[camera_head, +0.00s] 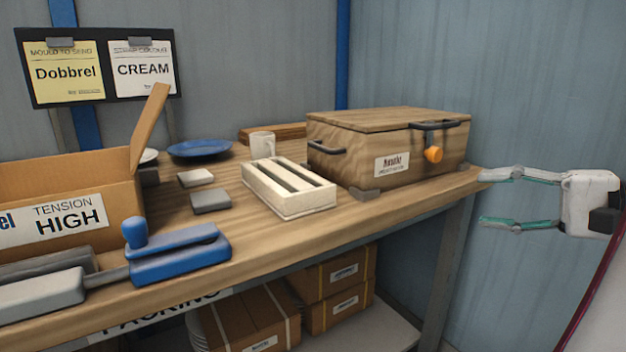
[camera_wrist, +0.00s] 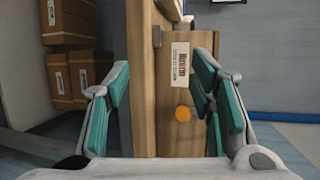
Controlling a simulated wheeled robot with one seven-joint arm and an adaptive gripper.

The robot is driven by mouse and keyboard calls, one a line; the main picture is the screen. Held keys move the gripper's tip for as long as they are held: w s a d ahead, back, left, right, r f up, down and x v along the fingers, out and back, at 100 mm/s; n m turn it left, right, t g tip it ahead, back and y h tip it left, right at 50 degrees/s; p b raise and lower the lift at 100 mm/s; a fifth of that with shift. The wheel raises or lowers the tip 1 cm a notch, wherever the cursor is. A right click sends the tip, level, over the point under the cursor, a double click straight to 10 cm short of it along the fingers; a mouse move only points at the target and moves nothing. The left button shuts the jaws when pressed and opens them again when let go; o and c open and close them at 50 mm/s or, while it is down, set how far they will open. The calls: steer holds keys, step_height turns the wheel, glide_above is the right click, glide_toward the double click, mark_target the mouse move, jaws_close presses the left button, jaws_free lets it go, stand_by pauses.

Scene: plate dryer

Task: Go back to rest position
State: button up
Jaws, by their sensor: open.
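My gripper (camera_head: 500,199) is at the right in the head view, beyond the right end of the table. Its two fingers are spread apart with nothing between them. In the wrist view the teal-padded fingers (camera_wrist: 160,112) stand wide apart. A wooden box (camera_head: 345,161) with a shut lid, a black handle and an orange knob (camera_head: 433,154) sits at the table's right end, left of my gripper. The box front (camera_wrist: 178,110) and knob (camera_wrist: 183,114) show beyond the fingers in the wrist view, apart from them.
The wooden table (camera_head: 262,232) holds a white slotted rack (camera_head: 290,205), a blue plate (camera_head: 200,148), a white mug (camera_head: 262,144), a blue lever tool (camera_head: 178,254) and an open cardboard box (camera_head: 115,188). Cartons (camera_head: 335,306) stand on a shelf below. The table's right edge is close to my gripper.

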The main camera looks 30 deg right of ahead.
steer(key=w+a+f+n+g+y, duration=0.1)
steer(key=a+f+n+g, duration=0.3)
steer(key=a, duration=0.6)
steer(key=w+a+n+g+y, duration=0.15)
steer(key=a+g, duration=0.35)
steer(key=a, duration=0.6)
steer(key=s+a+f+n+g+h, duration=0.3)
steer(key=s+f+n+h, duration=0.1)
steer(key=s, duration=0.3)
steer(key=s+a+f+n+g+h, duration=0.2)
steer(key=s+a+f+n+h, duration=0.25)
steer(key=s, duration=0.25)
step_height(320, 180, up, 35)
steer(key=d+t+p, duration=0.1)
steer(key=t+p, duration=0.3)
steer(key=p, duration=2.9)
steer(key=shift+d+r+h, duration=0.2)
steer(key=shift+h, duration=0.1)
